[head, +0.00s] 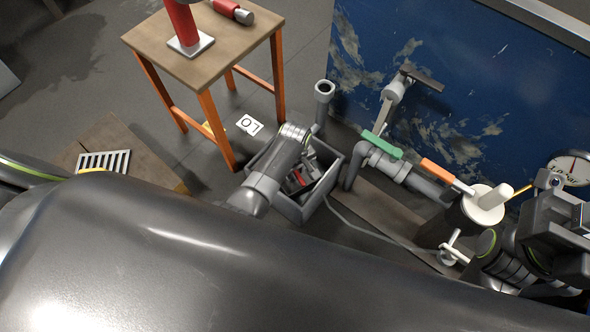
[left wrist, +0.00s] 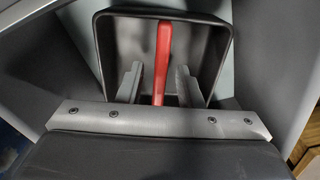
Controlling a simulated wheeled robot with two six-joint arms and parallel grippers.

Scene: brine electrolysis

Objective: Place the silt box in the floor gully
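The silt box (left wrist: 126,36) is a black open box with a red bar handle (left wrist: 162,55) across its middle. In the head view the red handle (head: 297,179) shows within the grey-walled floor gully (head: 328,186). Grey gully walls flank the box in the left wrist view. My left gripper (head: 301,176) reaches down into the gully. Its two fingers stand on either side of the handle in the left wrist view (left wrist: 160,85), with gaps visible. Whether the box rests on the gully bottom is hidden. My right gripper (head: 562,238) is at the right edge, fingers unclear.
A slotted grate (head: 104,162) lies on a board at the left. A wooden table (head: 225,45) with orange legs stands behind the gully. Grey pipes (head: 395,168) with green and orange handles and a blue tank (head: 480,90) are to the right. A "10" card (head: 249,125) lies behind the gully.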

